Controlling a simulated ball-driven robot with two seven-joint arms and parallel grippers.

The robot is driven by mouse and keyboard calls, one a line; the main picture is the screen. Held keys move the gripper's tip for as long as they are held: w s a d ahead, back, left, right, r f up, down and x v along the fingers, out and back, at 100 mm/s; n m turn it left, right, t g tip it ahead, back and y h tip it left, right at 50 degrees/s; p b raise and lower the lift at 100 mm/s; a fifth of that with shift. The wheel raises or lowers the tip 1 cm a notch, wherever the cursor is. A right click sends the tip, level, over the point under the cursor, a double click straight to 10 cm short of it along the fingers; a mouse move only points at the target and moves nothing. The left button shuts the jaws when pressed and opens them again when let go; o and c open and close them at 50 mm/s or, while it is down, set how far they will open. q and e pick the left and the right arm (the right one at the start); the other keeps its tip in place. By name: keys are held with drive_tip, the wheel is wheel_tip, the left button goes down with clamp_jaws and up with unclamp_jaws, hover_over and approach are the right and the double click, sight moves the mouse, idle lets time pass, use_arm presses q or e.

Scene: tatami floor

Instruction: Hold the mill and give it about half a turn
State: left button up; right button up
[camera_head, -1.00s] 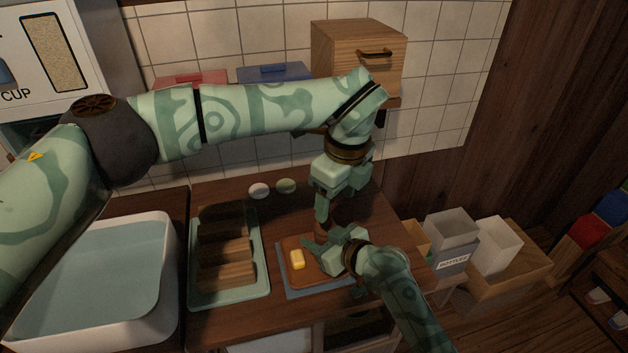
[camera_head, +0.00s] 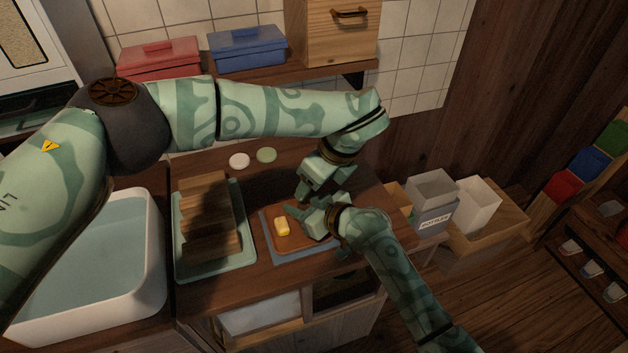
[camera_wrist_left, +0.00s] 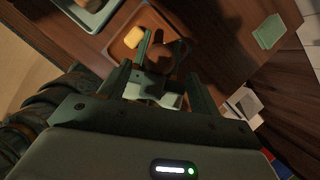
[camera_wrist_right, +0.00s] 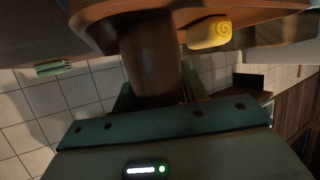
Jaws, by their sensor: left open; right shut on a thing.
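The brown mill (camera_wrist_right: 152,58) stands between my right gripper's fingers in the right wrist view. Its round top (camera_wrist_left: 172,58) shows dark in the left wrist view. In the head view the mill is mostly hidden by my grippers. My right gripper (camera_head: 308,216) is shut on the mill's body, over the small brown board. My left gripper (camera_head: 313,188) is open just above the right one, pointing down. In the left wrist view its fingers are spread either side of the mill's top; I cannot tell whether they touch it.
A yellow block (camera_head: 282,227) lies on the brown board (camera_head: 287,244) beside the mill. A tray with dark wooden slats (camera_head: 212,275) and a white basin (camera_head: 158,270) are to the left. Two small round things (camera_head: 240,161) lie behind. Grey and white bins (camera_head: 432,200) stand right.

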use_arm(q)
wheel_tip(320, 180, up, 8)
drive_tip(key=s+d+m+g+h, duration=0.1)
drive_tip(key=d+m, duration=0.1)
drive_tip(key=m, duration=0.2)
drive_tip(key=shift+s+d+r, duration=0.15)
drive_tip(key=shift+s+r, duration=0.1)
drive_tip(key=w+a+n+g+h, duration=0.2)
drive_tip(key=w+a+n+h, duration=0.1)
drive_tip(key=a, duration=0.2)
drive_tip(key=f, duration=1.1)
drive_tip(key=shift+d+f, duration=0.4)
drive_tip(key=shift+c, duration=0.2)
drive_tip(key=c, duration=0.9)
